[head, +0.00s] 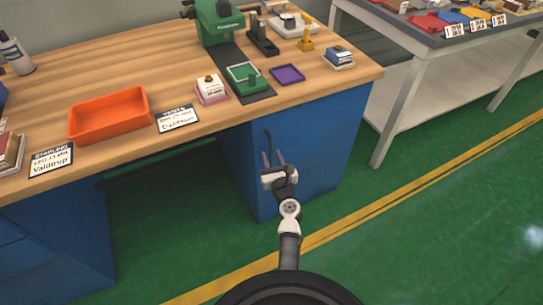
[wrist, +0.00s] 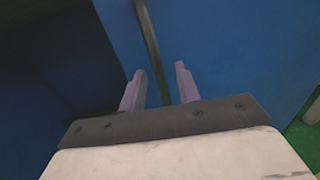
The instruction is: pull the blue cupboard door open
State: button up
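The blue cupboard door (head: 325,135) is under the right end of the wooden workbench and looks shut. Its dark upright bar handle (head: 268,146) is near the door's left edge; the handle (wrist: 149,35) also shows in the wrist view. My gripper (head: 272,157) is in front of the door at the handle's lower part. In the wrist view its two purple fingers (wrist: 160,70) are spread, with the handle's line running into the gap between them. I cannot tell whether either finger touches the handle.
The workbench top (head: 150,65) carries an orange tray (head: 110,114), a green machine (head: 218,25) and small items. Dark open knee space lies left of the cupboard. A grey table (head: 400,95) stands at right. The green floor (head: 440,225) in front is clear.

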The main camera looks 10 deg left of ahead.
grip_shut()
jog(key=shift+s+d, duration=0.1)
